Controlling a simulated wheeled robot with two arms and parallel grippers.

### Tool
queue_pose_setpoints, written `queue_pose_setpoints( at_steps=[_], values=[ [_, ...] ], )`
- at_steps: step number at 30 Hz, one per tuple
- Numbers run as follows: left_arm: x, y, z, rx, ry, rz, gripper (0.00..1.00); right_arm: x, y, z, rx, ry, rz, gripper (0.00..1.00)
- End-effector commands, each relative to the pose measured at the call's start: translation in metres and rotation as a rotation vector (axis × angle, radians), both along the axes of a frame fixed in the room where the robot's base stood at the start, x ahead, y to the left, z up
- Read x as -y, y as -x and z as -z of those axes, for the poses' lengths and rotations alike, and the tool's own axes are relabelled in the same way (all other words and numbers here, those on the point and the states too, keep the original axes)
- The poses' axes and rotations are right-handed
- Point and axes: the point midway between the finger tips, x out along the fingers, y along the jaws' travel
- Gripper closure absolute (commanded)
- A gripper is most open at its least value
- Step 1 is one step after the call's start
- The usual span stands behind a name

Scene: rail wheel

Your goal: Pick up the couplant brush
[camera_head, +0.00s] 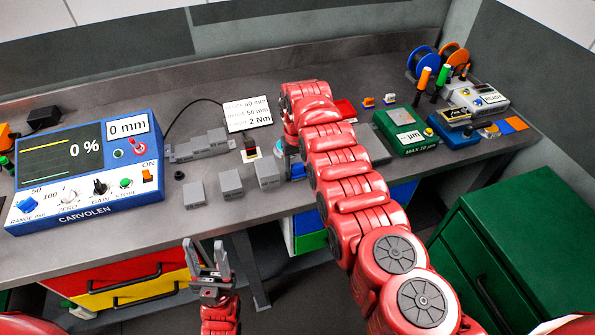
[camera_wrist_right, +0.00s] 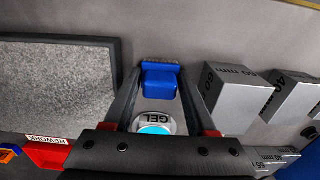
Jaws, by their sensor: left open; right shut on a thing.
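The couplant brush (camera_wrist_right: 161,84) has a blue body with a grey bristled edge in the right wrist view. My right gripper (camera_wrist_right: 160,74) has one finger on each side of the brush and is shut on it. The round GEL pot (camera_wrist_right: 155,124) shows right beside the brush. In the head view the blue of the brush (camera_head: 298,172) shows near the bench's front, and my right arm hides most of that gripper. My left gripper (camera_head: 205,243) is open and empty, in front of the bench edge, away from the brush.
Grey gauge blocks (camera_head: 231,184) stand left of the brush; one is close to my right gripper in the wrist view (camera_wrist_right: 232,95). A grey slab (camera_head: 371,143) lies on its other side. The blue CARVOLEN instrument (camera_head: 85,170) is at left, a green box (camera_head: 405,132) at right.

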Motion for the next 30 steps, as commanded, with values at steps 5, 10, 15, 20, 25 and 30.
queue_pose_setpoints(
  at_steps=[5, 10, 15, 20, 25, 30],
  values=[
    [0.0, 0.0, 0.0, 0.0, 0.0, 0.0, 0.5, 0.0, 0.0, 0.0, 0.0, 0.0, 0.0, 0.98],
    [0.0, 0.0, 0.0, 0.0, 0.0, 0.0, 0.5, 0.0, 0.0, 0.0, 0.0, 0.0, 0.0, 0.98],
    [0.0, 0.0, 0.001, 0.0, 0.0, 0.0, 0.5, 0.0, 0.0, -0.002, 0.0, 0.0, 0.0, 0.98],
    [0.0, 0.0, 0.003, 0.0, 0.0, 0.0, 0.5, 0.001, -0.001, -0.008, 0.0, 0.0, 0.001, 0.98],
    [0.0, 0.0, 0.005, 0.0, 0.0, 0.0, 0.5, 0.001, -0.003, -0.018, -0.001, 0.0, 0.001, 0.98],
    [0.0, 0.0, 0.007, 0.0, 0.0, 0.0, 0.5, 0.001, -0.004, -0.031, 0.003, -0.001, 0.001, 0.98]
  ],
)
